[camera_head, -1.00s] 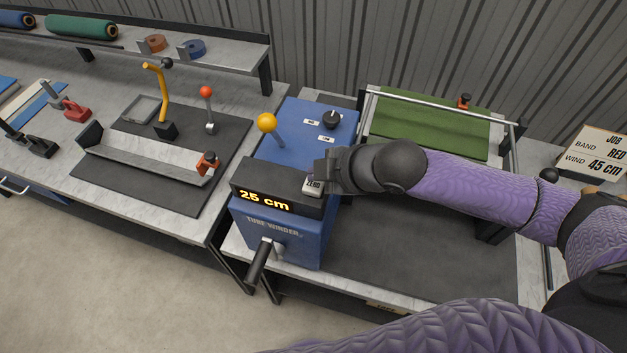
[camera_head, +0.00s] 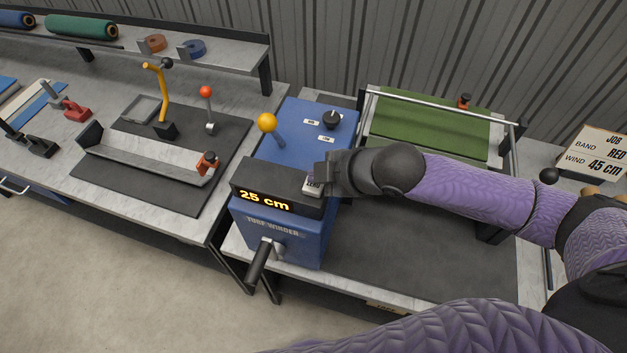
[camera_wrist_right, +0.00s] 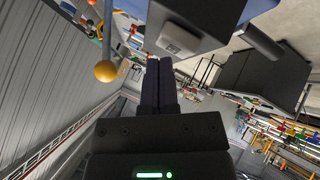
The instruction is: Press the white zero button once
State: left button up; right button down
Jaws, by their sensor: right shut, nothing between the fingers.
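The white zero button (camera_head: 313,188) sits at the right end of the black display housing on the blue turf winder (camera_head: 290,240). The display (camera_head: 264,201) reads 25 cm. My right gripper (camera_head: 318,174) is shut and empty, its fingertips right at the button and covering part of it in the head view. In the right wrist view the button (camera_wrist_right: 178,40) shows just beyond the shut fingertips (camera_wrist_right: 158,62), with a small gap in the picture. I cannot tell whether they touch. My left gripper is not in view.
A yellow-knobbed lever (camera_head: 267,123) and a black dial (camera_head: 332,119) stand on the winder behind the button. A crank handle (camera_head: 259,264) sticks out in front. Green turf (camera_head: 430,125) lies at the right back. A job card (camera_head: 598,152) reads band red, wind 45 cm.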

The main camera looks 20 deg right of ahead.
aim_at(318, 186)
jog(key=shift+f, duration=0.6)
dwell(0.7)
dwell(0.3)
jog(key=shift+r+p, duration=0.95)
notch_tip(318, 186, up, 5)
jog(key=p, duration=0.6)
jog(key=shift+r, duration=0.15)
